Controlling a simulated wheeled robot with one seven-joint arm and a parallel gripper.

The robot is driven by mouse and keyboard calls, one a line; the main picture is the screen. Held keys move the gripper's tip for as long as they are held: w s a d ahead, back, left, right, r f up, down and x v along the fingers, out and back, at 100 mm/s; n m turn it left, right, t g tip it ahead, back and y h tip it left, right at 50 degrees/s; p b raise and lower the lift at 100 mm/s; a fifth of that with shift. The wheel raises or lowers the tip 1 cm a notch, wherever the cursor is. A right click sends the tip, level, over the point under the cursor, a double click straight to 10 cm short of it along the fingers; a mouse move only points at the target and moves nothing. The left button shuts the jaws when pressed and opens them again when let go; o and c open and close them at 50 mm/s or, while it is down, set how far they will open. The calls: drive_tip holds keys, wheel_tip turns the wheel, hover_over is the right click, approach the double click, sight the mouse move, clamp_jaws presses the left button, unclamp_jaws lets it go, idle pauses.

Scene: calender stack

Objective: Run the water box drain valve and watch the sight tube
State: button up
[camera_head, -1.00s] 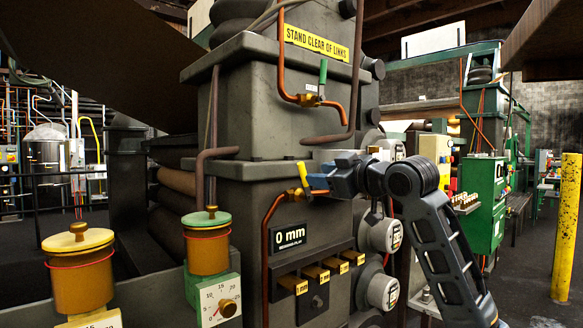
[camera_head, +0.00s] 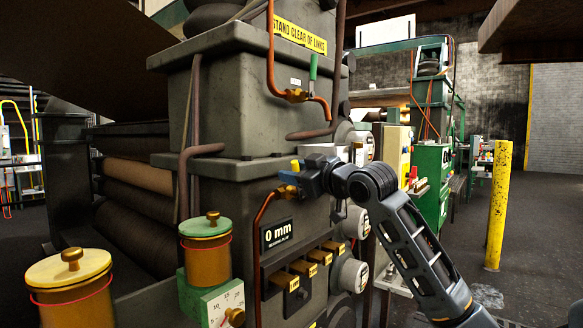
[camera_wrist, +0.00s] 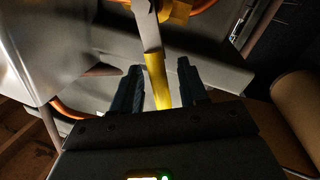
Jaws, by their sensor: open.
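A small valve with a yellow lever handle (camera_head: 295,165) sits on copper pipe on the front of the grey machine frame (camera_head: 235,200). My gripper (camera_head: 296,180) is at this valve and hides part of it. In the wrist view the yellow handle (camera_wrist: 157,78) stands between the two dark fingers of my gripper (camera_wrist: 160,68), with a gap on each side. The gripper is open. A second valve with a green handle (camera_head: 313,67) and brass body is higher on the frame. I cannot tell which valve is the water box drain. I cannot make out a sight tube.
Below are a "0 mm" display (camera_head: 277,233) and several yellow-tagged levers (camera_head: 305,268). Round gauges (camera_head: 355,222) line the frame's right side. Lidded oilers, green (camera_head: 205,227) and yellow (camera_head: 69,268), stand at front left. A yellow post (camera_head: 498,205) is at right, with open floor around it.

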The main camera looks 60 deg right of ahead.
drive_tip(key=shift+x, duration=0.8)
drive_tip(key=shift+c, duration=0.3)
clamp_jaws()
